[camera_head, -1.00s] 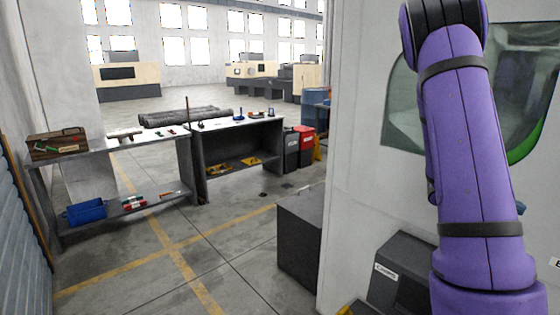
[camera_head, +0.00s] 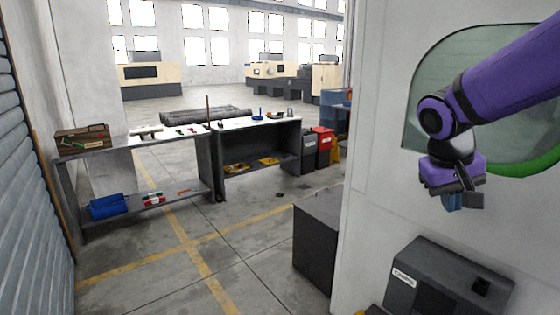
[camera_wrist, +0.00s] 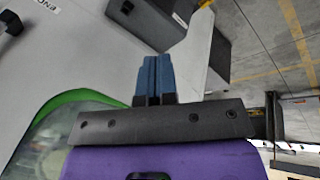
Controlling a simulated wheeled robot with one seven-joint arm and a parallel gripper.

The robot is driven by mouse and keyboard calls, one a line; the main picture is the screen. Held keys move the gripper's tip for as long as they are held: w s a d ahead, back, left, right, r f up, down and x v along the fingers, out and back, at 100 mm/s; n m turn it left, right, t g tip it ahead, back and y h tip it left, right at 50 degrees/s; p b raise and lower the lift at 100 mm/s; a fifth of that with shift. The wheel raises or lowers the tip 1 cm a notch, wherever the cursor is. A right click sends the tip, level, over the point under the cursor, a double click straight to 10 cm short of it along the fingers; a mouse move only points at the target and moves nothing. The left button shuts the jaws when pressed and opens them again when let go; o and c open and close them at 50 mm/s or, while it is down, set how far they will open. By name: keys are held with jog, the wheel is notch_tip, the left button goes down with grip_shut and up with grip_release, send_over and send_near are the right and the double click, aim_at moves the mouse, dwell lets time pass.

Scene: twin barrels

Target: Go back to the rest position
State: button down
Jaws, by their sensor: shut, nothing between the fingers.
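My gripper (camera_head: 452,203) hangs at the right of the head view, at the end of my purple arm, in front of the white wall. In the wrist view its two blue fingers (camera_wrist: 155,76) are together, with nothing between them. The gripper is clear of the wall and of the grey boxes below it, as far as the views show.
A white wall (camera_head: 385,215) with a green-rimmed window (camera_head: 440,65) is close on the right. Grey boxes (camera_head: 320,240) (camera_head: 445,280) stand low by it. The floor between is open.

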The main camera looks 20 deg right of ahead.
jog(key=s+a+r+n+t+y, duration=0.2)
jog(key=a, duration=0.5)
jog(key=s+a+r+n+t+y, duration=0.2)
jog(key=a+r+t, duration=0.1)
jog(key=a, duration=0.4)
jog(key=shift+s+a, duration=0.35)
jog(key=shift+r, duration=0.1)
